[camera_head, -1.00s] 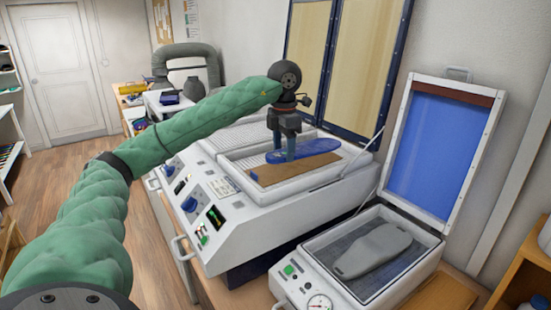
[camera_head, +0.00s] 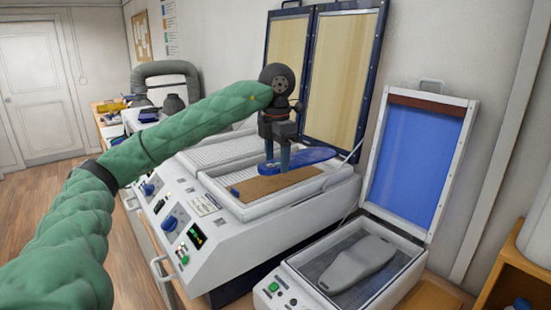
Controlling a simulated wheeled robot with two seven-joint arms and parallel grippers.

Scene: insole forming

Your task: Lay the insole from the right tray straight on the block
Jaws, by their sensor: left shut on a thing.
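My left gripper (camera_head: 277,167) points down over the right tray (camera_head: 340,188) of the white heating unit. It is shut on a blue insole (camera_head: 312,157), near the insole's left end. The insole lies roughly level, over the back part of the tray's brown sheet (camera_head: 272,186). It looks slightly raised, but the gap is hard to judge. The block (camera_head: 358,262) is grey and foot-shaped. It lies bare in the open press (camera_head: 405,272) at lower right. My right gripper is not in view.
The press lid (camera_head: 420,160) stands open behind the block, with a blue membrane. The heater's tall lids (camera_head: 337,75) stand open behind the trays. A thin lid strut (camera_head: 352,160) rises between heater and press. A wooden shelf (camera_head: 520,262) is at far right.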

